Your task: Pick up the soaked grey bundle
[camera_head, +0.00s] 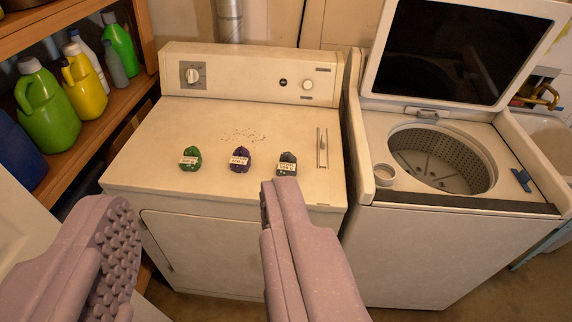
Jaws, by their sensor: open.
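Three small dark bundles with pale labels sit in a row on the dryer top. The grey bundle (287,165) is the right one, dark grey with a label across its middle. The green bundle (190,159) is at the left and the purple bundle (240,160) is in the middle. My gripper (197,198) is open and empty, its two mauve fingers wide apart in the foreground. The right fingertip appears just below the grey bundle in the picture, with a gap to it. Whether the bundle is wet cannot be told.
The bundles stand on the white dryer (150,140), with small specks and a slim tool behind them. An open top-load washer (450,195) stands at the right, a small white cup (384,174) on its edge. A wooden shelf (130,95) with bottles is at the left.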

